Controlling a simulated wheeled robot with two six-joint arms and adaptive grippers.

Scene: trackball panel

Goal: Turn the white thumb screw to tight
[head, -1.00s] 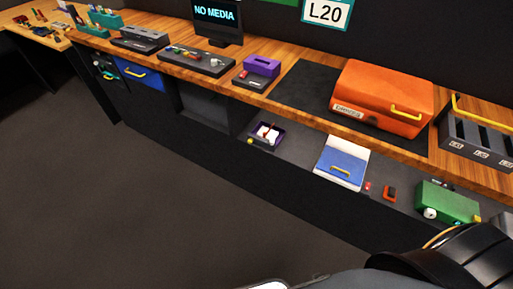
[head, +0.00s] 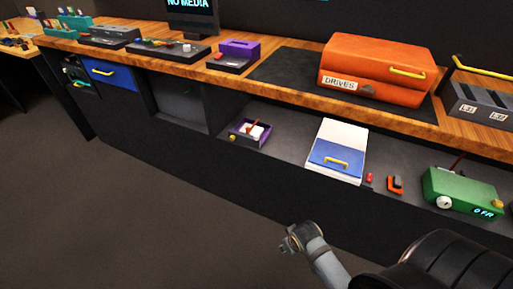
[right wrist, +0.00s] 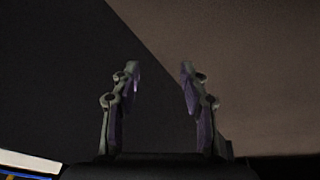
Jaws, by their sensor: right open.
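A white round knob (head: 444,202) sits on the front left of a green box (head: 462,190) on the lower shelf at the right of the head view. A small white piece (head: 187,47) also shows on a black panel on the wooden top. I cannot tell from their shape which is the thumb screw. My right gripper (head: 288,243) is low in front of the cabinet, left of and well apart from the green box. In the right wrist view its two fingers (right wrist: 160,95) are apart with nothing between them. My left gripper is not in view.
An orange case (head: 375,65) stands on the wooden top. On the lower shelf are a purple tray (head: 235,138), a white and blue box (head: 337,160) with a yellow handle, and small red and orange pieces. The floor (head: 130,215) in front is clear.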

